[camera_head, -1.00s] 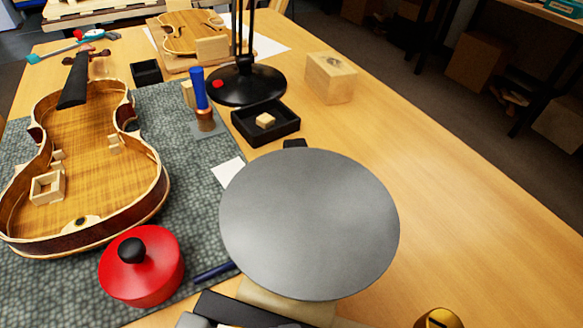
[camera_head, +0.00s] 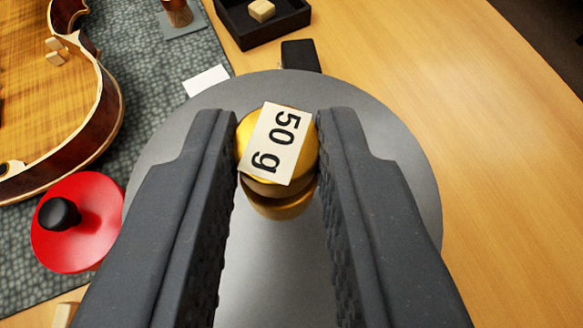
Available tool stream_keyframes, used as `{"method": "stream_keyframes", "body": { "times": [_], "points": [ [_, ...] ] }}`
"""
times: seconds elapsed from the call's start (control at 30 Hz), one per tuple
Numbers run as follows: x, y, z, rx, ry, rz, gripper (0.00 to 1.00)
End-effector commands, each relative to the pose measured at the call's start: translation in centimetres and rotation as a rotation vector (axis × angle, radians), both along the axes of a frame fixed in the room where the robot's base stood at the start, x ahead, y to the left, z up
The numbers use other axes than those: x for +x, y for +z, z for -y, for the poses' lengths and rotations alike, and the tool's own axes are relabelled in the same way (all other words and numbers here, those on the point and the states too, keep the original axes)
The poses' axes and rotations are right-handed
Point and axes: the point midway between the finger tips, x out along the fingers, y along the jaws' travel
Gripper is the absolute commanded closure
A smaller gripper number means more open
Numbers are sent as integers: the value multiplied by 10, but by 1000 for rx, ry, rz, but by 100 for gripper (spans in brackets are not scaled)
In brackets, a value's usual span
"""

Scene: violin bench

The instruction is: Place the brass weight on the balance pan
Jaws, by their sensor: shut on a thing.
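The brass weight (camera_head: 249,146) carries a white label reading "50 g". It sits between the tips of my two dark grey fingers. My gripper (camera_head: 278,140) is shut on it from left and right. The weight is over the middle of the round grey balance pan (camera_head: 282,87). A second gold shape shows just under the weight; I cannot tell whether it is its lower part or a reflection, nor whether the weight touches the pan. My fingers hide much of the pan's left and right sides.
A red lid-like disc with a black knob (camera_head: 83,225) is left of the pan on the grey mat (camera_head: 150,95). A violin body (camera_head: 50,110) lies at upper left. A black tray (camera_head: 245,36) with a small wooden block stands behind the pan. The wooden table at right is clear.

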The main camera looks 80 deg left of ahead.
Motion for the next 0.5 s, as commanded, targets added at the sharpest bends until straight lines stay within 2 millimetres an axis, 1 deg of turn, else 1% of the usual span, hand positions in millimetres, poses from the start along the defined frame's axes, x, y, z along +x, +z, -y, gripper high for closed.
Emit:
{"method": "stream_keyframes", "body": {
  "times": [0.03,0.1,0.3,0.47,0.5],
  "points": [
    [0,-7,0,0,0,-2,100],
    [0,-11,0,0,-1,0,100],
    [0,-10,0,0,-2,2,100],
    [0,-13,0,0,-2,2,100],
    [0,-12,0,0,-1,2,71]
  ]
}}
